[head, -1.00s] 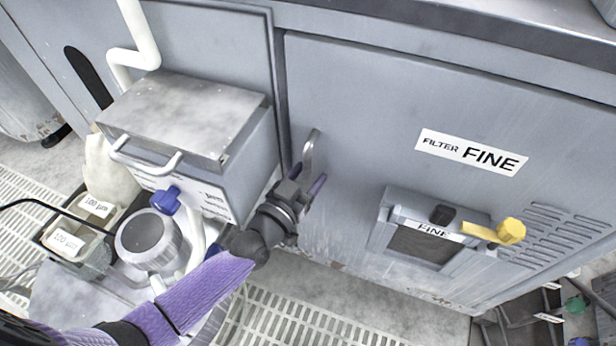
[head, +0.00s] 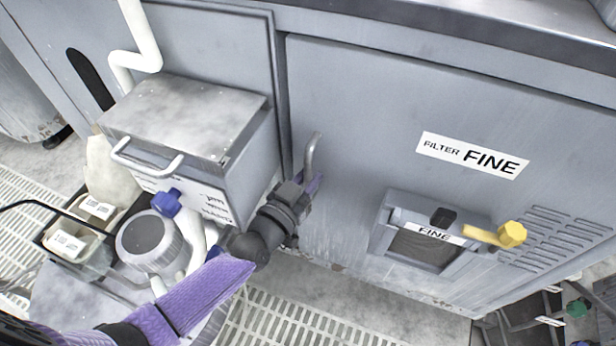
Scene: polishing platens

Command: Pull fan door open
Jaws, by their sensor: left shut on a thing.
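The door (head: 375,110) is a large grey panel with a "FILTER FINE" label, in the right half of the head view. It looks flush with the cabinet front. Its grey bar handle (head: 312,150) stands near the door's left edge. My left gripper (head: 311,181), on a purple arm from the lower left, is shut on the lower part of the handle. The gripper hides the handle's lower end. My right gripper is not in view.
A grey box with a white handle (head: 185,120) juts out left of the door. A small "FINE" panel with a yellow knob (head: 511,234) is low on the door's right. A round canister (head: 148,240) and tubs (head: 70,243) stand lower left. Grated floor (head: 300,325) lies below.

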